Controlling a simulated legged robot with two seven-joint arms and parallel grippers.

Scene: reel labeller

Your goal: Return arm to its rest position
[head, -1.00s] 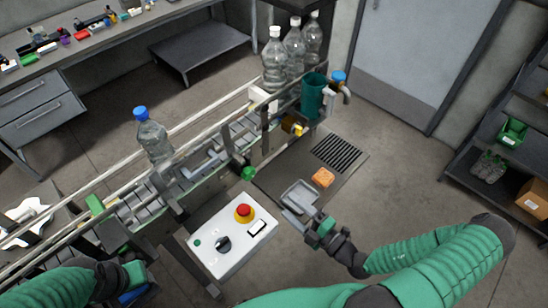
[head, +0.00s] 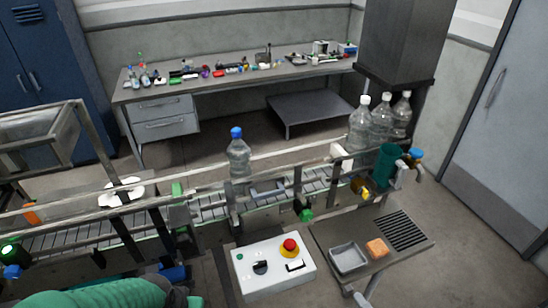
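My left arm (head: 110,293) shows as a green sleeve along the bottom left edge, in front of the conveyor. It ends in a dark part at the bottom edge, and I cannot make out the fingers there. My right arm's sleeve is out of view. A small pale piece (head: 362,298) shows at the bottom edge below the grey tray, but I cannot tell what it is. No object can be seen held.
The conveyor (head: 210,206) crosses the view with a blue-capped bottle (head: 237,158) on it. A control box (head: 272,268) with a red button (head: 290,246) stands in front. White-capped bottles (head: 381,120) stand behind.

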